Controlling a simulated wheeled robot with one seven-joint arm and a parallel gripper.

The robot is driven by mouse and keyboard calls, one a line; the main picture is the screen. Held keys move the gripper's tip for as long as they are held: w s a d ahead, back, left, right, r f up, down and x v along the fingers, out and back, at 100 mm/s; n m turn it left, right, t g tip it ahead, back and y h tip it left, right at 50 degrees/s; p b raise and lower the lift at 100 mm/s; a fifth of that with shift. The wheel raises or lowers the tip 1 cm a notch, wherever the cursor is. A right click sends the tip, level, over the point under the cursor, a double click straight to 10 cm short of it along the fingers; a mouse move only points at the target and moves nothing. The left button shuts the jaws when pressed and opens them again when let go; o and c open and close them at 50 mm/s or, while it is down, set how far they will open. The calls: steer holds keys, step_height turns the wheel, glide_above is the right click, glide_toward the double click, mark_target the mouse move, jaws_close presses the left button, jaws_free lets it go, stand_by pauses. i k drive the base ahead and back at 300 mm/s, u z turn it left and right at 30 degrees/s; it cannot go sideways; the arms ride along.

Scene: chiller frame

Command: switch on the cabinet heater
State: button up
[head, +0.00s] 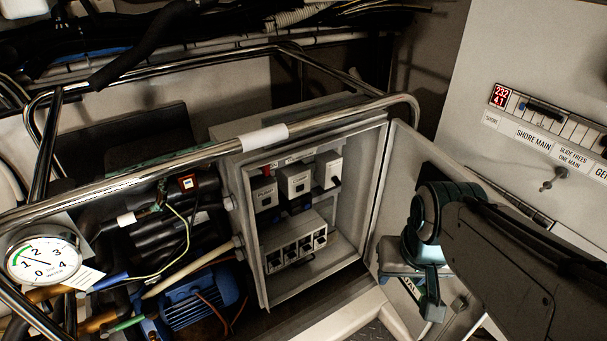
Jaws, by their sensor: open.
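The open grey electrical cabinet (254,235) stands in the middle of the head view, its door (392,190) swung out to the right. Inside, an upper row holds separate switch modules, including a left one (264,193), a middle one (295,182) and a right one (329,170). Below is a block with a row of several small switches (298,250). The labels are too small to read, so I cannot tell which is the heater switch. My gripper (412,290) is open, pointing down, right of the cabinet opening and apart from the switches. Its fingertips are partly unclear.
A chrome rail (345,119) crosses above the cabinet front. Left are a pressure gauge (42,262), a blue motor (200,298), hoses and wires. A panel labelled SHORE MAIN (533,138) with a red display stands at right. The space directly before the switches looks clear.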

mark_target(336, 180)
steer(key=z, duration=0.05)
steer(key=k, duration=0.5)
steer(key=u, duration=0.7)
steer(key=i, duration=0.85)
steer(key=z, duration=1.75)
